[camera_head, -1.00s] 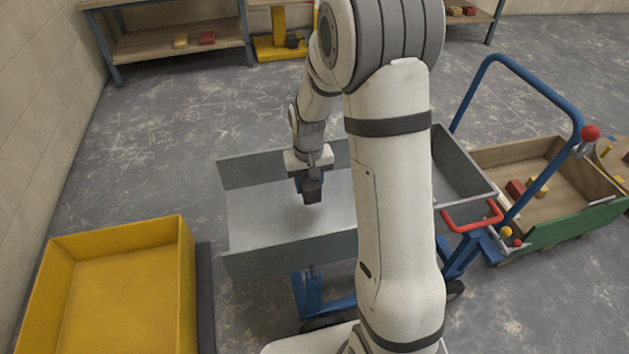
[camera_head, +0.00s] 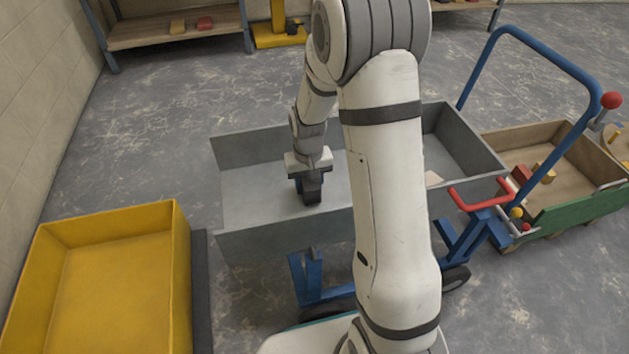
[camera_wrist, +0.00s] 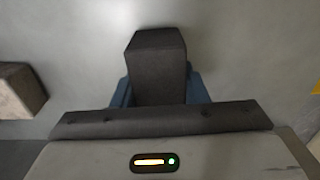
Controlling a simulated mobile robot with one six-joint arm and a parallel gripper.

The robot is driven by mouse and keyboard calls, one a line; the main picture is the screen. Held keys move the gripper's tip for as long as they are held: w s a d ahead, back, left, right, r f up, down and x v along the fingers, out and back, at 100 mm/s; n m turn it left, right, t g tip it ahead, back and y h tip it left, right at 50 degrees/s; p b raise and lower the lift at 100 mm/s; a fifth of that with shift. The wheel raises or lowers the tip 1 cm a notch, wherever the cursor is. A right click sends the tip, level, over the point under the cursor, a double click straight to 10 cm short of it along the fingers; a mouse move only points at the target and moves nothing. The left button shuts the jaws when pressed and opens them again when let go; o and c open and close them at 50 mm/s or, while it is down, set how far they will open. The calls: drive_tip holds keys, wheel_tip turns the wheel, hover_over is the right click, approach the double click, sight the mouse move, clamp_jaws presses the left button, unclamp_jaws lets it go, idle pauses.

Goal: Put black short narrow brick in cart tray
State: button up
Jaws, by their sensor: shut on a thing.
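The black short narrow brick (camera_wrist: 157,68) is between the blue fingers of my gripper (camera_wrist: 160,90) in the wrist view. In the head view the brick (camera_head: 312,190) hangs below my gripper (camera_head: 309,180), which is shut on it. The cart tray (camera_head: 270,232) is a grey metal trough on a blue cart frame. My gripper and the brick are inside the tray's walls, over its left part. I cannot tell whether the brick touches the tray floor. My arm hides the middle of the tray.
A pale block (camera_head: 432,178) lies in the tray right of my arm; a brownish block (camera_wrist: 18,90) shows at the wrist view's left. A yellow tub (camera_head: 110,280) stands at left. A wooden cart (camera_head: 550,220) with blocks stands at right. A shelf (camera_head: 175,35) is behind.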

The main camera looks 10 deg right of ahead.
drive_tip(key=shift+f+b, duration=0.3)
drive_tip(key=shift+f, duration=0.2)
drive_tip(key=o, duration=1.4)
drive_tip(key=shift+c, duration=0.2)
drive_tip(key=shift+r, duration=0.1)
wheel_tip(320, 180, up, 8)
drive_tip(key=p, duration=0.4)
drive_tip(key=shift+r, duration=0.25)
drive_tip(key=s+r+t+p, duration=0.1)
drive_tip(key=s+r+p, duration=0.6)
drive_tip(key=r, duration=0.8)
drive_tip(key=s+d+r+p, duration=0.1)
drive_tip(key=s+r+p, duration=0.5)
drive_tip(key=r+p, duration=0.6)
drive_tip(key=s+r+t+p, duration=0.1)
drive_tip(key=s+r+p, duration=0.6)
drive_tip(key=r, duration=1.1)
drive_tip(key=p, duration=0.3)
drive_tip(key=shift+s+d+r+t+p, duration=0.2)
drive_tip(key=shift+s+d+t+p, duration=0.1)
drive_tip(key=shift+s+p, duration=0.05)
